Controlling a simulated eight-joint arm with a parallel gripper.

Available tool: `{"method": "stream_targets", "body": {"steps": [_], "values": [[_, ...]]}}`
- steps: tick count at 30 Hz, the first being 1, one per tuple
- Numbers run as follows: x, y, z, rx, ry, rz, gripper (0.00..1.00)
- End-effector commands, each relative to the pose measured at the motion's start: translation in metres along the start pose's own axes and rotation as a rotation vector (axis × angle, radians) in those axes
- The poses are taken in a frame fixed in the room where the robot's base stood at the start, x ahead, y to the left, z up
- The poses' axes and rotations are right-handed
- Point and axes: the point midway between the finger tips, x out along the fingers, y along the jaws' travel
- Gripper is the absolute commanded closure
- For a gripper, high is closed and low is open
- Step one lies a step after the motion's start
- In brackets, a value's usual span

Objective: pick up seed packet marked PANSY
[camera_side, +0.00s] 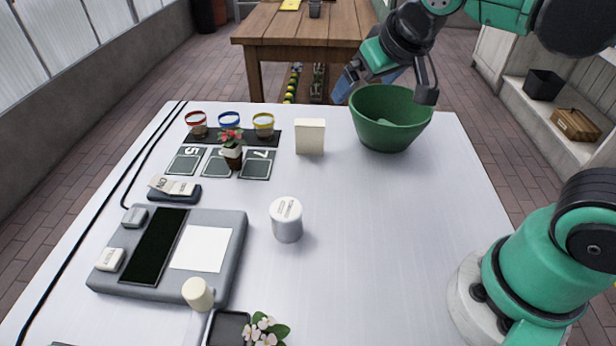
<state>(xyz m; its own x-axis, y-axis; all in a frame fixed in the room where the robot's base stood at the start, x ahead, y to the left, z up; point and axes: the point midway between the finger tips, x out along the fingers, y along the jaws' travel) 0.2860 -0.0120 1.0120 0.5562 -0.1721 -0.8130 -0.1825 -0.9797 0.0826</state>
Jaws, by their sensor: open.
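No label reading PANSY is legible in this view. A cream upright block or packet (310,137) stands on the white table, left of a green bowl (391,135); no marking shows on its visible face. Something green lies inside the bowl, too unclear to name. My gripper (385,92) is over the bowl's rim at the back of the table, its jaws apart. A bluish shape shows by its left side, and I cannot tell whether it is part of the finger. My gripper is to the right of and above the cream block.
Three colour-rimmed pots (229,120) stand behind numbered dark cards (257,165) and a potted red flower (232,150). A white canister (286,220) stands mid-table. A grey device (172,255) lies at left, with a cream-topped post (198,294) near its front. The table's right half is mostly clear.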

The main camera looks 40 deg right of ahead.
Motion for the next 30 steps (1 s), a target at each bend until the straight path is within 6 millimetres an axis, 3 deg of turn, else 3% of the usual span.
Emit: {"method": "stream_targets", "body": {"steps": [8, 15, 24, 30], "values": [[0.030, -0.006, -0.042, 0.167, 0.129, 0.241, 0.00], [0.057, -0.038, -0.085, 0.418, 0.516, 0.406, 0.00], [0.134, -0.042, -0.030, 0.432, 0.522, 0.412, 0.00], [0.156, -0.044, -0.014, 0.432, 0.521, 0.411, 0.00]]}}
